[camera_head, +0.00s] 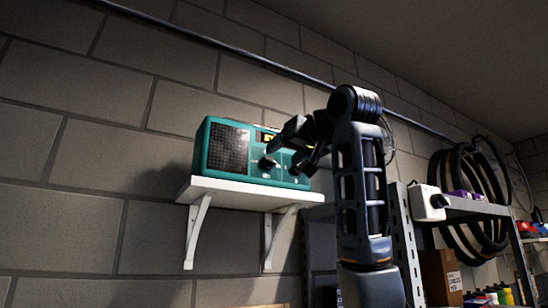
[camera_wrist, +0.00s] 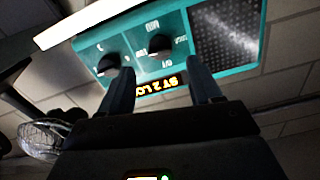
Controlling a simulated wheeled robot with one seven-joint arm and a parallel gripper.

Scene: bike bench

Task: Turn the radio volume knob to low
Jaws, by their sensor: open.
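A teal radio (camera_head: 226,148) with a dark speaker grille stands on a white wall shelf (camera_head: 238,194). Its front has two dark round knobs. The grille-side knob (camera_head: 267,162) also shows in the wrist view (camera_wrist: 160,44), which looks upside down. The other knob (camera_wrist: 108,64) is left of it there, and my gripper partly covers it in the head view. Small labels ring the knobs, but I cannot read which is volume. An orange display (camera_wrist: 160,86) is lit. My gripper (camera_wrist: 158,63) is open and empty in front of the radio, its fingers flanking the grille-side knob without visible contact.
The shelf hangs on brackets (camera_head: 196,230) from a block wall. A dark pipe (camera_head: 240,53) runs along the wall above the radio. At right, a metal rack (camera_head: 465,205) holds a white box (camera_head: 427,202); bicycle tyres (camera_head: 480,185) hang there.

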